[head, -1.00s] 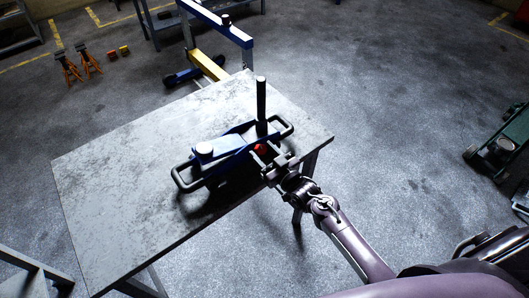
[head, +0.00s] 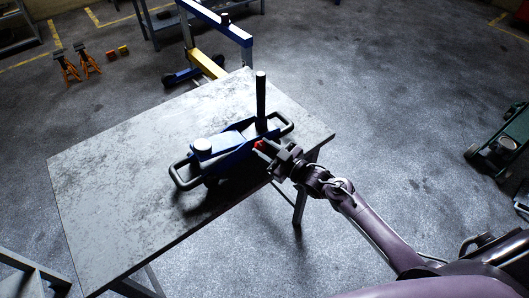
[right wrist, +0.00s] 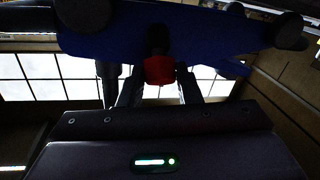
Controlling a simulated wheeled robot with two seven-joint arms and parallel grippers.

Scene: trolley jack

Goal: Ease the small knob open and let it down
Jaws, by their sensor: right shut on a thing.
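A blue trolley jack (head: 232,148) stands on the grey table, with a round pale saddle (head: 203,145) on its left part and a dark upright handle post (head: 261,98) near its right end. The small red knob (head: 259,145) is on the jack's near side, below the post. My right gripper (head: 264,149) reaches it from the lower right. In the right wrist view the red knob (right wrist: 159,70) sits between the two fingers, under the blue jack body (right wrist: 210,28), and the gripper is shut on it. My left gripper is not in view.
The worn grey table (head: 110,190) has free room left of the jack. A blue and yellow frame (head: 215,50) stands behind the table. Orange stands (head: 65,68) are on the floor at the far left. A green wheeled thing (head: 503,140) is at the right edge.

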